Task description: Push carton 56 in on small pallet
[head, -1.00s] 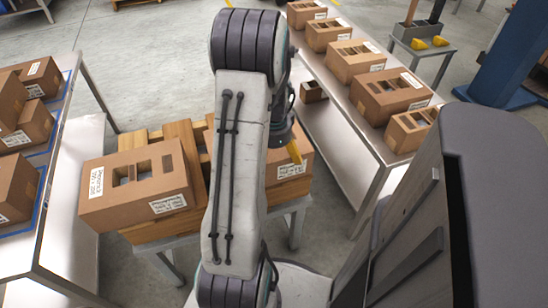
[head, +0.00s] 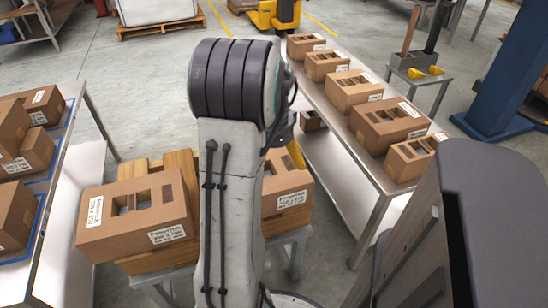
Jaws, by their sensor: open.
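A brown carton with cut-out openings on top (head: 130,232) lies on the left part of a small wooden pallet (head: 165,160) on a grey stand. This carton sticks out past the pallet's left side. A second carton (head: 287,183) is on the pallet's right part, partly hidden by my arm. The labels are too small to read, so I cannot tell which is carton 56. My gripper (head: 295,152) shows only in part, behind my arm, as a yellow finger above the right carton. It is open with nothing seen in it; whether it touches the carton is hidden.
A steel bench (head: 320,165) on the right bears a row of several cartons. A left table (head: 72,185) holds more cartons on blue-edged mats. A blue column (head: 497,85) and a small tool stand (head: 440,88) are at the right. Open floor lies behind the pallet.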

